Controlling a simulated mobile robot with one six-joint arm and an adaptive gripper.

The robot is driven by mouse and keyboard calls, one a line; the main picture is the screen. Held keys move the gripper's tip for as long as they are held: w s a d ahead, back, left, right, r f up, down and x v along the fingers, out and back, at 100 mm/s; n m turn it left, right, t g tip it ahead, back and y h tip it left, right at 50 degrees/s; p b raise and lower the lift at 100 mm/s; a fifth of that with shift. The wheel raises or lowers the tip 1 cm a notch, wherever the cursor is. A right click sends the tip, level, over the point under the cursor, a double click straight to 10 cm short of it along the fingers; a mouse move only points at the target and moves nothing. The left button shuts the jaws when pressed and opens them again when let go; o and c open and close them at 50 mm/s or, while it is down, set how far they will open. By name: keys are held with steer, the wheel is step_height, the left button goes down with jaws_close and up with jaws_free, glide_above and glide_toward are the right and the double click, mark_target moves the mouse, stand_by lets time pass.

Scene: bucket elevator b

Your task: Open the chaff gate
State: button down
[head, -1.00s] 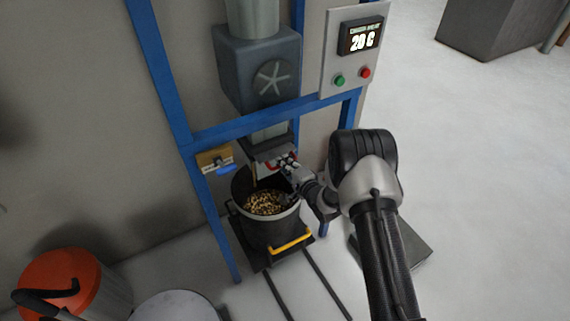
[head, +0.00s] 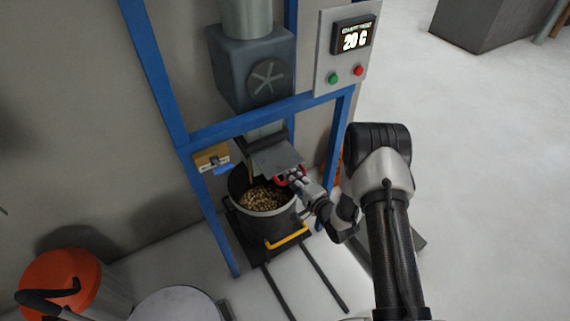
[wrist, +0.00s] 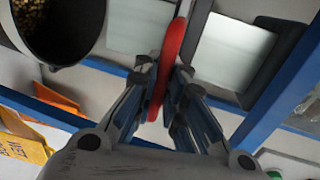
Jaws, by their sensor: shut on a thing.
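The chaff gate shows in the head view as a grey plate (head: 279,158) jutting out from under the chute, above the bucket. Its red handle (head: 280,181) is at the plate's front edge. My gripper (head: 293,179) is at this handle. In the wrist view the red handle (wrist: 172,50) passes between the two fingers of my gripper (wrist: 163,78), which are closed on it. Pale flat surfaces (wrist: 233,50) show on either side of the handle there; I cannot tell which of them is the plate.
A dark bucket of grain (head: 265,229) stands below the chute, within the blue frame (head: 207,220). A brass-coloured box (head: 211,158) is on the left post. An orange-lidded bin (head: 58,272) stands lower left.

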steer(key=shift+s+d, duration=0.35)
steer(key=shift+s, duration=0.1)
steer(key=c, duration=1.7)
jaws_free()
steer(key=shift+o, duration=0.2)
steer(key=v, duration=1.2)
steer(key=shift+r, duration=0.1)
